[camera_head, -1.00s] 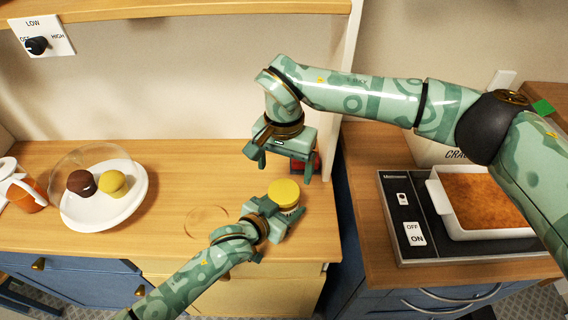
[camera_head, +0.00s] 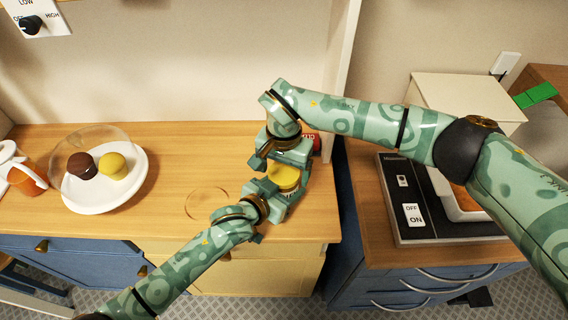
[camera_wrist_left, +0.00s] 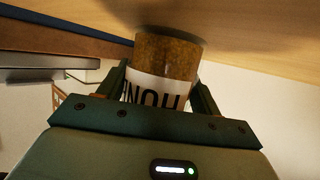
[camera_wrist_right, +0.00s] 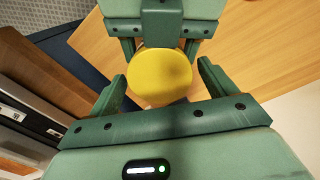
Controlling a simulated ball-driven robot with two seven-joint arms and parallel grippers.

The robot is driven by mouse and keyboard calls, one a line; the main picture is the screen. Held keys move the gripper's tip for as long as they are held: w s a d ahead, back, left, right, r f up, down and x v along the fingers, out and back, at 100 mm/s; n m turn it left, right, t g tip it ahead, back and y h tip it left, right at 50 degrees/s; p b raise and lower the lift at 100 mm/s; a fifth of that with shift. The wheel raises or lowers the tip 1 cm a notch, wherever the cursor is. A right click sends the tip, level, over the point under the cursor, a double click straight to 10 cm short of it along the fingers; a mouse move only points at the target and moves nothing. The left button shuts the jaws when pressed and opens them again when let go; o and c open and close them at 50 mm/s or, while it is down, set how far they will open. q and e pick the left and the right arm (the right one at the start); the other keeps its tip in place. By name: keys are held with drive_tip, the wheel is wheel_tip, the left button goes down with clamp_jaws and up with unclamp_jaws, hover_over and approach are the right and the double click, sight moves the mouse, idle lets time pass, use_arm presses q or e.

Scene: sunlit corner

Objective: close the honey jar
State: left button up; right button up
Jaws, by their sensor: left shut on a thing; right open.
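The honey jar (camera_wrist_left: 165,75), amber with a white label showing "HON", stands on the wooden counter. My left gripper (camera_head: 277,190) is shut on the jar's side, and its fingers flank it in the left wrist view. A round yellow lid (camera_head: 285,178) sits on top of the jar; I cannot tell how tightly it is seated. My right gripper (camera_head: 281,163) is open just above the jar. In the right wrist view the lid (camera_wrist_right: 160,77) lies between and beyond its open fingers. The lid hides the jar's mouth.
A red box (camera_head: 312,141) stands just behind the grippers, by a white upright panel. At left are a white plate (camera_head: 92,203) with two cakes under a clear dome and an orange mug (camera_head: 24,180). The counter's middle is clear.

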drive_tip(key=c, duration=1)
drive_tip(key=m, duration=0.5)
drive_tip(key=shift+m, duration=0.4)
drive_tip(key=m, duration=0.4)
drive_tip(key=o, duration=1.1)
drive_tip(key=shift+r, duration=2.25)
